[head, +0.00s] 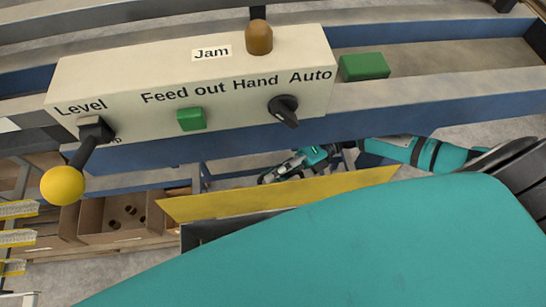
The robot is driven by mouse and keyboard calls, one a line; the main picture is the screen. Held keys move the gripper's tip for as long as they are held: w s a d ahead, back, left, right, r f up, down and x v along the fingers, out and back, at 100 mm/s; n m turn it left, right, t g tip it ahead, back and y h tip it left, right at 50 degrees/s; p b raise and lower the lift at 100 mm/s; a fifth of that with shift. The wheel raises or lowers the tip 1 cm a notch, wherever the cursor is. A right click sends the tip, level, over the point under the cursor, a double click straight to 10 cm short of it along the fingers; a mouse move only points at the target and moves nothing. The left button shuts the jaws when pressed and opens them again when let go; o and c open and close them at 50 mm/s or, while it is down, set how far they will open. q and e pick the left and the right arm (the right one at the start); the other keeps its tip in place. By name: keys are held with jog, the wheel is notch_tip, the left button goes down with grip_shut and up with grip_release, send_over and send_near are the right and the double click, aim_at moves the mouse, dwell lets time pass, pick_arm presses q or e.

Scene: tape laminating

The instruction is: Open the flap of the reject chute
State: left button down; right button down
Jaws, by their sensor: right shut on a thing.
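The yellow flap (230,203) of the reject chute shows low in the head view, as a long slanting plate. Below it is a dark grey opening with a pale rim (205,230), which looks like the chute and is mostly hidden by my own teal arm link. My right gripper (268,178) reaches in from the right, under the blue beam, and is at the far upper edge of the flap. It is shut on the flap; the exact contact is small and partly hidden. My left gripper is not in view.
A cream control box (230,75) stands above, with a yellow-knobbed level lever (63,185), green button (191,119), black selector (285,110) and amber lamp (259,38). A green block (364,67) is on its right. Cardboard boxes (120,235) stand lower left.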

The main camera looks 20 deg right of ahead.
jog(key=shift+r, duration=0.15)
jog(key=c, duration=1.4)
grip_release()
